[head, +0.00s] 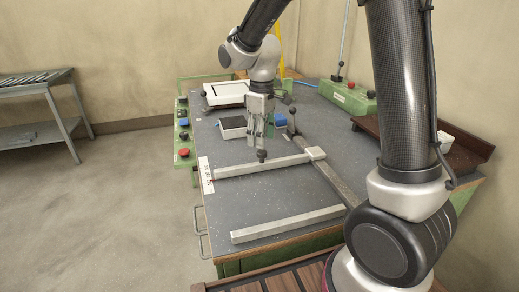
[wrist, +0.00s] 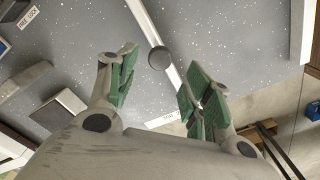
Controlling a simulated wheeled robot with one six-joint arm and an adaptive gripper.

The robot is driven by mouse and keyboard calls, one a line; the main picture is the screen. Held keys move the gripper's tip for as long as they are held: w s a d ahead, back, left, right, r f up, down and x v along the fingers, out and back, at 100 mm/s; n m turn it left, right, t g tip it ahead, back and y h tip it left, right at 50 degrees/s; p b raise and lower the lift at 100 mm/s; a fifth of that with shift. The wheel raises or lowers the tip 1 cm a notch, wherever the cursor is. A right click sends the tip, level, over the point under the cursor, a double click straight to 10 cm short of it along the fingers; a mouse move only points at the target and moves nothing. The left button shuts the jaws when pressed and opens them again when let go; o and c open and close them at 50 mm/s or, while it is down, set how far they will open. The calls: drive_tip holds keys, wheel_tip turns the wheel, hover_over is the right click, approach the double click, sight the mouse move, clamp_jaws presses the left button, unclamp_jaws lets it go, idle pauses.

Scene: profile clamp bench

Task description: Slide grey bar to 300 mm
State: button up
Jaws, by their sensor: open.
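The grey bar (head: 270,164) lies across the bench, from the white scale strip with red marks (head: 206,175) at its left to a block on the dark rail (head: 335,182) at its right. A dark round knob (head: 262,155) stands on the bar; in the wrist view the knob (wrist: 159,58) shows beyond and between the fingertips, with the bar (wrist: 172,75) running under it. My gripper (head: 262,136) is open and empty just above the knob, its green-padded fingers (wrist: 158,88) apart. A second grey bar (head: 285,224) lies nearer the front edge.
A black-knobbed lever (head: 291,117) stands at the rail's far end. A brown tray (head: 465,150) is at the right. Bench top between the two bars is clear.

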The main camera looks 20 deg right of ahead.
sight(262, 151)
wheel_tip(262, 151, down, 5)
drive_tip(key=shift+d+f, duration=0.1)
drive_tip(key=shift+f, duration=0.05)
clamp_jaws()
